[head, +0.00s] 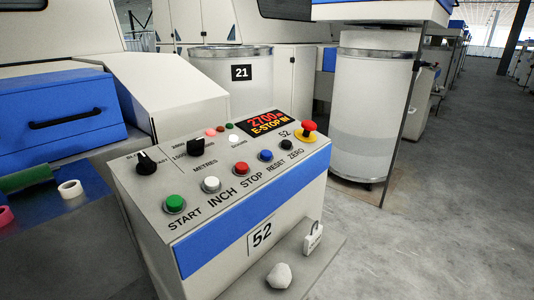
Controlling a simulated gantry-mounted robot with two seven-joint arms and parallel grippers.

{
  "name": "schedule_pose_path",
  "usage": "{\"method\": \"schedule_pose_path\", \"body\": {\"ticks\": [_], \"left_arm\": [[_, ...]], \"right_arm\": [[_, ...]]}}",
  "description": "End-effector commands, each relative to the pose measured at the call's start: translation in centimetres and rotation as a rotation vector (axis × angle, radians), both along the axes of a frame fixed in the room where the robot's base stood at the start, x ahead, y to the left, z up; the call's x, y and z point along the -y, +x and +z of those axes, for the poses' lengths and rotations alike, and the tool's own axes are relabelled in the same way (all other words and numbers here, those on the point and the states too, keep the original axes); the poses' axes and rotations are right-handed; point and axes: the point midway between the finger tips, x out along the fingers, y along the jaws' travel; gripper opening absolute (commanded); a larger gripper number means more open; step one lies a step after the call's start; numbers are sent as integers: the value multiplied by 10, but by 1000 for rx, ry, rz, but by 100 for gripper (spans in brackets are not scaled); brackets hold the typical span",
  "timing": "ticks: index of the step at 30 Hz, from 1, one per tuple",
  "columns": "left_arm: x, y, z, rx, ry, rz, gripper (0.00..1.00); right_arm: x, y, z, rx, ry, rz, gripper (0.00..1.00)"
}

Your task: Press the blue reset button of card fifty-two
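The control box of card fifty-two (263,235) stands in the middle of the head view, with "52" on its front and top. The blue reset button (265,155) sits on its sloping top above the label RESET, between the red stop button (241,168) and the black zero button (287,145). A green start button (174,203) and a white inch button (211,184) are further left. A red and yellow emergency stop (308,127) is at the right corner. The display (268,122) reads "2700 m E-STOP IN". Neither gripper is in view, and nothing covers the reset button.
Two black knobs (147,161) (196,145) stand up from the panel's left part. A ledge at the box's foot holds a white lump (279,276) and a small tag (313,238). Cans (362,110) stand behind. Floor (440,220) to the right is clear.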

Motion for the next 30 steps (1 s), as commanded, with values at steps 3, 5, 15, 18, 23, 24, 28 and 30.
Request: {"method": "schedule_pose_path", "body": {"ticks": [3, 5, 15, 18, 23, 24, 28, 30], "left_arm": [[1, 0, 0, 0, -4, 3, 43], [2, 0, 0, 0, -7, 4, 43], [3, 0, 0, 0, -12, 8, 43], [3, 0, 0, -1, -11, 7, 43], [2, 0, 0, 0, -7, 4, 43], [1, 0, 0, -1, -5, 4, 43], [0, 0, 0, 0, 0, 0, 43], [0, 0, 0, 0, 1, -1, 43]], "right_arm": [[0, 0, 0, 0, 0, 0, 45], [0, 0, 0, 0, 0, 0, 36], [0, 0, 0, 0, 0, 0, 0], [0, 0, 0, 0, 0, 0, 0], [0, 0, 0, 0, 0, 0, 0], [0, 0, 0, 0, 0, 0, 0], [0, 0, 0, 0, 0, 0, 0], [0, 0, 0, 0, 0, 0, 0]]}}
